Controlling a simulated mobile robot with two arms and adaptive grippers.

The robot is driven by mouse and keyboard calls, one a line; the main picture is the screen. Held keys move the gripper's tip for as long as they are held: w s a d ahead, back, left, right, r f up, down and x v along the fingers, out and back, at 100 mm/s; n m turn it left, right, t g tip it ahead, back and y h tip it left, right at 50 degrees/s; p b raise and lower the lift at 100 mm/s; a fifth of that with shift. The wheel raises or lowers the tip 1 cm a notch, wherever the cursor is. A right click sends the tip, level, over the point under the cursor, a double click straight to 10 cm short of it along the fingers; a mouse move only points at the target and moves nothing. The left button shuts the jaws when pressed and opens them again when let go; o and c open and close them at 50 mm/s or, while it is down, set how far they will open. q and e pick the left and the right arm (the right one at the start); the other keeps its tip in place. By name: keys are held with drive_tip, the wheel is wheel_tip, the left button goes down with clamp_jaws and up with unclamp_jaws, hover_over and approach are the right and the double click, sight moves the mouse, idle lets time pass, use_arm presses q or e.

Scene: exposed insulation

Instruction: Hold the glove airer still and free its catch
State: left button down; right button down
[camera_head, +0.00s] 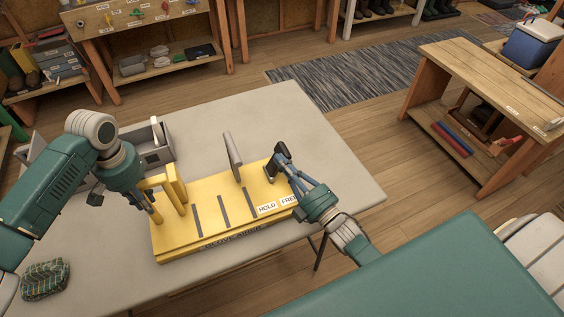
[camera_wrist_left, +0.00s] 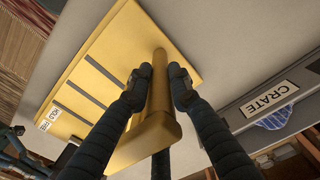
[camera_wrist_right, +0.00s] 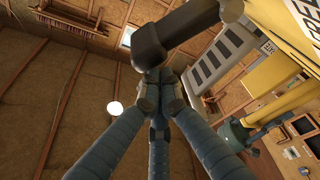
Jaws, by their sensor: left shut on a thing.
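The yellow glove airer (camera_head: 215,222) lies on the grey table, with dark slots and HOLD and FREE labels along it. My left gripper (camera_head: 155,208) is shut on the yellow upright handle at its left end; the left wrist view shows the fingers on both sides of the handle bar (camera_wrist_left: 158,100). A black catch lever (camera_head: 281,150) stands at the right end. In the right wrist view, my right gripper (camera_wrist_right: 158,80) has its fingertips together right beside the dark lever (camera_wrist_right: 150,45). Contact there is hard to tell. A grey plate (camera_head: 232,155) stands upright at the airer's back edge.
A grey crate (camera_head: 165,154) sits behind the airer at the left. A green patterned bundle (camera_head: 46,280) lies at the table's front left. The back right of the table (camera_head: 320,160) is clear. A wooden bench (camera_head: 500,85) stands apart at the right.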

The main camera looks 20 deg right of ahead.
use_arm(q)
drive_tip(key=shift+s+a+f, duration=0.2)
drive_tip(key=shift+a+f, duration=0.05)
drive_tip(key=shift+f, duration=0.05)
use_arm(e)
drive_tip(key=shift+d+f, duration=0.25)
drive_tip(key=shift+f, duration=0.1)
drive_tip(key=a+r, duration=0.2)
drive_tip(key=a, duration=0.2)
use_arm(q)
drive_tip(key=shift+d, duration=0.15)
use_arm(e)
drive_tip(key=r+v, duration=0.1)
drive_tip(key=v, duration=0.9)
drive_tip(key=shift+d, duration=0.1)
use_arm(q)
drive_tip(key=c, duration=1.6)
unclamp_jaws()
drive_tip(key=shift+w+r, duration=0.1)
drive_tip(key=shift+w, duration=0.05)
drive_tip(key=shift+o, duration=0.4)
drive_tip(key=shift+w, duration=0.15)
use_arm(e)
drive_tip(key=shift+w, duration=0.1)
